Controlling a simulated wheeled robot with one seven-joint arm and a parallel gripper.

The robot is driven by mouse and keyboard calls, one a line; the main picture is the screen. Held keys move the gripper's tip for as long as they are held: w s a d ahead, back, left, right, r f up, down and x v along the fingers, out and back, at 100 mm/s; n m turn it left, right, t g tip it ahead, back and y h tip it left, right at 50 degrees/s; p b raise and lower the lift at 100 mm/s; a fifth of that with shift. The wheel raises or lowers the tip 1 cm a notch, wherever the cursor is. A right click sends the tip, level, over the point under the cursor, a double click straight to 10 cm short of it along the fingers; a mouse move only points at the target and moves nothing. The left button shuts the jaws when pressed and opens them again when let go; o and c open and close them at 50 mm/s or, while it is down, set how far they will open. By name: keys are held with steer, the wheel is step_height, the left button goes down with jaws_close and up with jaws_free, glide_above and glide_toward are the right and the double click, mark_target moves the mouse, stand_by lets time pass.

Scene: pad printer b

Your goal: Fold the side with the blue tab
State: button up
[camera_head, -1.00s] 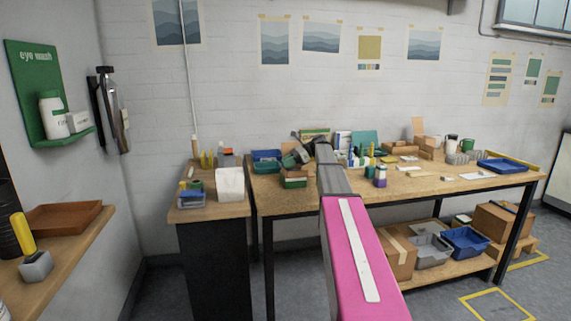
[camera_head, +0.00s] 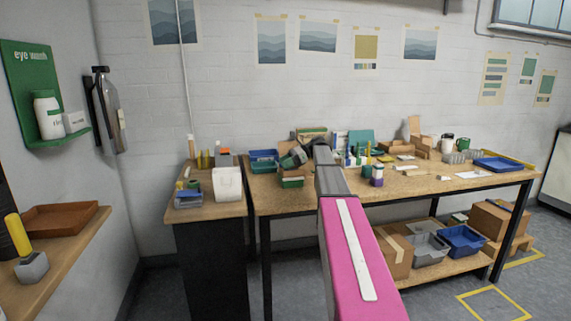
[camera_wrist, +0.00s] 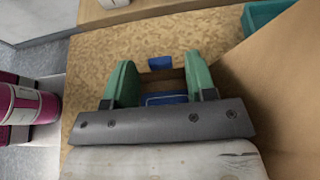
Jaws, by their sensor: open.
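My gripper (camera_wrist: 160,72) is open in the wrist view, its two green fingers apart over the speckled tabletop. Between the fingers show a small blue tab (camera_wrist: 160,63), a brown strip below it, and another blue patch (camera_wrist: 166,99) near the palm. I cannot tell whether the fingers touch any of them. A large plain brown cardboard panel (camera_wrist: 270,85) slants at the right, beside the right finger. In the head view my gripper (camera_head: 294,158) is small over the left part of the long workbench (camera_head: 300,203); the blue tab cannot be made out there.
Blue trays (camera_head: 263,160) lie left of my gripper on the bench. A side cabinet (camera_head: 208,210) holds a white container (camera_head: 227,184). A teal object (camera_wrist: 265,15) shows top right in the wrist view.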

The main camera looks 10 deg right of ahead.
steer(key=v, duration=1)
steer(key=shift+d, duration=0.15)
steer(key=shift+d+r, duration=0.15)
steer(key=shift+d, duration=0.1)
steer(key=shift+s, duration=0.1)
